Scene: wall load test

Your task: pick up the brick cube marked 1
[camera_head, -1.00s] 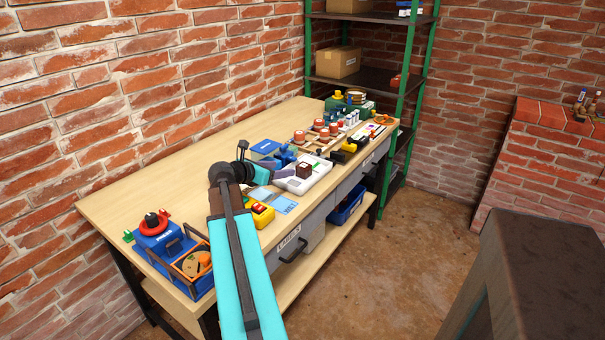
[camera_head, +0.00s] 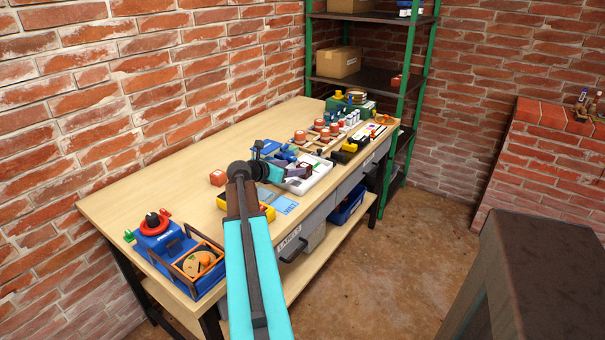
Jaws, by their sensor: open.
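A small red-brown cube (camera_head: 217,177) with a pale mark on top sits on the workbench, left of my arm. The mark is too small to read. A darker brown cube (camera_head: 309,168) sits at the white tray, partly hidden by my gripper. I cannot tell which cube bears the 1. My gripper (camera_head: 302,172) is open, its fingers at the darker cube over the tray. I cannot tell whether they touch it or stand on both sides of it.
The white tray (camera_head: 318,180) lies near the bench's front edge. A blue box with a red ring (camera_head: 155,225) and a wooden-framed box (camera_head: 199,262) stand at the near left. Tools and jars crowd the far end. The bench's wall side (camera_head: 190,150) is clear.

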